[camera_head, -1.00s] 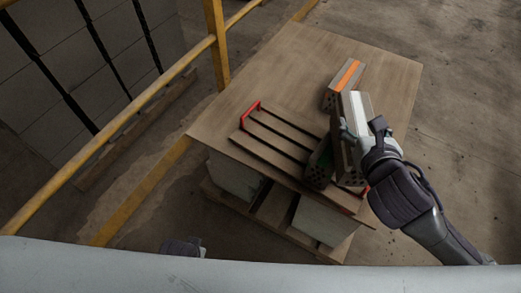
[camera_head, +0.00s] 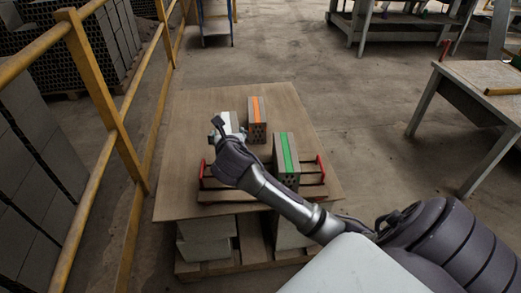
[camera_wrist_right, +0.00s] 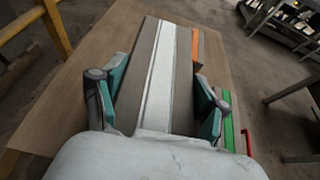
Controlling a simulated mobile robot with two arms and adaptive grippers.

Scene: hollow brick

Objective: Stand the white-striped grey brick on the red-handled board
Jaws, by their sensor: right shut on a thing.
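The white-striped grey brick (camera_head: 231,121) is over the left part of the table, left of the orange-striped brick; my arm hides much of it. My right gripper (camera_head: 222,129) is shut on it. In the right wrist view its fingers (camera_wrist_right: 158,88) sit on both long sides of the brick (camera_wrist_right: 158,65), stripe up. I cannot tell whether the brick touches the table. The red-handled board (camera_head: 213,196) lies at the table's near edge, with red handles at left and right; my forearm crosses in front of it. My left gripper is out of view.
A green-striped brick (camera_head: 286,157) stands on the right part of the board. An orange-striped brick (camera_head: 257,121) stands behind it on the wooden tabletop (camera_head: 183,130). A yellow railing (camera_head: 105,90) runs along the left. Another table (camera_head: 480,85) stands at right.

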